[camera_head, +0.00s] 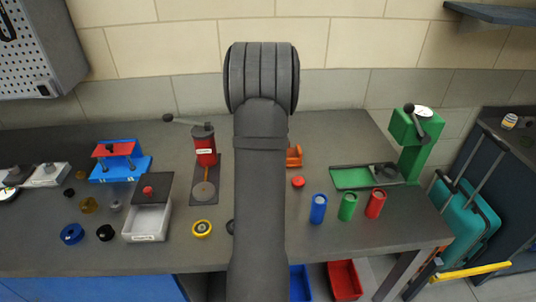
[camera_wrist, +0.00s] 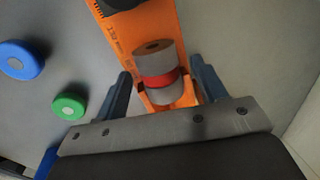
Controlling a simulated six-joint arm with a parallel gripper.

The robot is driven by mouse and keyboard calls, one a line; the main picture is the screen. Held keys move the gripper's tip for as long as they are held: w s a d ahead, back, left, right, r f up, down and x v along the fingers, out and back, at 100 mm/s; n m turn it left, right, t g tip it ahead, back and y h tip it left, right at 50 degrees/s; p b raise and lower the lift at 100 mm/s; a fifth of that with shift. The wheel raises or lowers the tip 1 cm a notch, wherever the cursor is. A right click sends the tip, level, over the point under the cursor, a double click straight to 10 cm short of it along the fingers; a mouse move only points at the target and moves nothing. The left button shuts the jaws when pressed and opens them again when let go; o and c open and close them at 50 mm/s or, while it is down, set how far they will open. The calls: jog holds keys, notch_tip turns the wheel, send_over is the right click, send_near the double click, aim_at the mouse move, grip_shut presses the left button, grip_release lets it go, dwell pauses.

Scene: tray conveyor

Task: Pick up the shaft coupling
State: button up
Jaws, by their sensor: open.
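The shaft coupling (camera_wrist: 155,62) looks like a short grey cylinder with a red band round its middle. In the wrist view it sits on an orange holder (camera_wrist: 118,35), which is marked with a printed scale. My gripper (camera_wrist: 160,72) is open, with one dark finger on each side of the coupling. Gaps show between the fingers and the coupling, and its lower end is near the gripper's palm. In the head view my arm hides the coupling and my gripper; only the right edge of an orange object (camera_head: 295,157) shows beside the arm.
Blue (camera_head: 318,208), green (camera_head: 348,206) and red (camera_head: 376,203) cylinders stand right of my arm, near a small red disc (camera_head: 298,182). A green press (camera_head: 412,140) is farther right.

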jog(key=c, duration=1.2)
jog(key=shift+r, duration=0.1)
